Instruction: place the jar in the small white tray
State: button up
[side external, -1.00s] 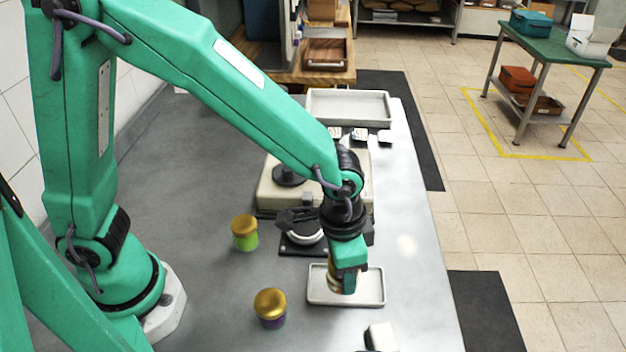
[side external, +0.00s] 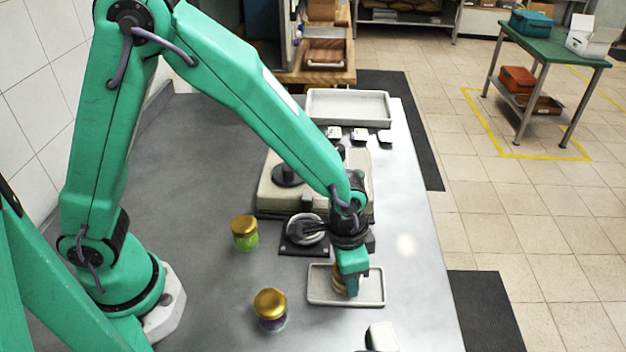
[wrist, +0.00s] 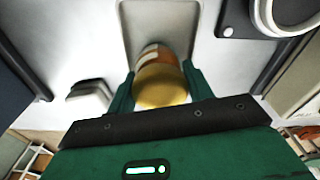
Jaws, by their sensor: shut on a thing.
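The small white tray (side external: 374,296) is a shallow rectangle on the grey bench, near its right edge; part of it also shows in the wrist view (wrist: 130,18). My gripper (side external: 350,288) is low over this tray, pointing down. It is shut on a jar (wrist: 160,86) with a gold lid and an orange-brown and white body. In the side view the jar (side external: 337,277) is mostly hidden behind the gripper. The jar is over the tray's inside; I cannot tell whether its bottom touches the tray floor.
A large white tray (side external: 348,120) is at the back. A white block (side external: 382,336) is in front.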

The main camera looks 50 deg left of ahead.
jog(key=shift+f, duration=0.15)
jog(key=o, duration=1.1)
jog(key=r, duration=0.8)
jog(key=s+r, duration=0.1)
jog(key=r, duration=0.3)
jog(key=shift+a+r, duration=0.1)
jog(key=shift+a, duration=0.15)
jog(key=shift+w, duration=0.1)
